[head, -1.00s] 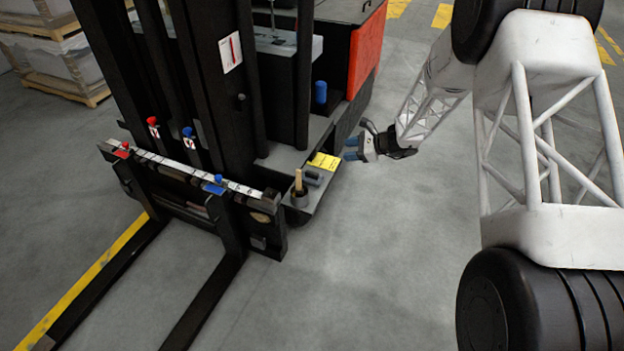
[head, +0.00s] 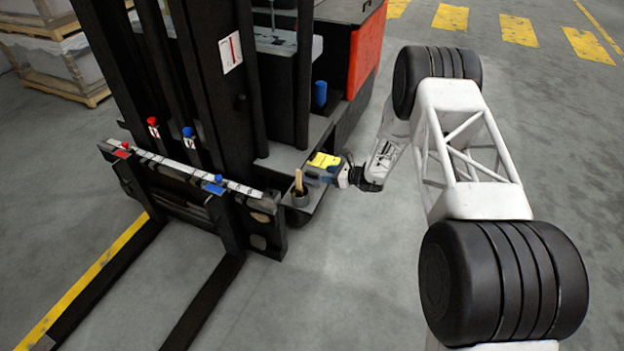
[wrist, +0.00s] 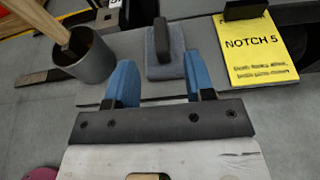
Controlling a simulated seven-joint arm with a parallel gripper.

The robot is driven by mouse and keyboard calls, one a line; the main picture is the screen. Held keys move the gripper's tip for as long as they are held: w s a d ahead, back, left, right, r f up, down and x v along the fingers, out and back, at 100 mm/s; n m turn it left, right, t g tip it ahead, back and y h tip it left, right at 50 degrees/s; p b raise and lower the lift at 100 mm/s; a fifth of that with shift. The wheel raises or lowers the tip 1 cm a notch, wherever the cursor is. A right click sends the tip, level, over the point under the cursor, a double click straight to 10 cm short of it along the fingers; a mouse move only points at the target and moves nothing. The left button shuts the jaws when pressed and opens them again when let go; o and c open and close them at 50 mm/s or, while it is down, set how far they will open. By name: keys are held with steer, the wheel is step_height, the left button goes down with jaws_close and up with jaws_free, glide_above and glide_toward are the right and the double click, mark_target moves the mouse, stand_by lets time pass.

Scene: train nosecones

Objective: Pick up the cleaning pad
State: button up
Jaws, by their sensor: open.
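The cleaning pad (wrist: 163,66) is a grey block with a dark upright handle. In the wrist view it lies on the grey shelf, just ahead of and between the tips of my gripper (wrist: 160,82). My gripper's two blue fingers are open and empty, and the pad's handle stands beyond their tips. In the head view my gripper (head: 317,177) is over the shelf on the forklift's side and largely covers the pad there.
A metal cup (wrist: 86,60) with a wooden-handled tool stands left of the pad. A yellow "NOTCH 5" booklet (wrist: 256,55) lies right of it. The forklift mast (head: 215,90) rises left of the shelf. Open floor (head: 340,290) lies in front.

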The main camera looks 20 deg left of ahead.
mark_target(313, 173)
steer(key=shift+x, duration=1.25)
steer(key=shift+x, duration=2.6)
jaws_close()
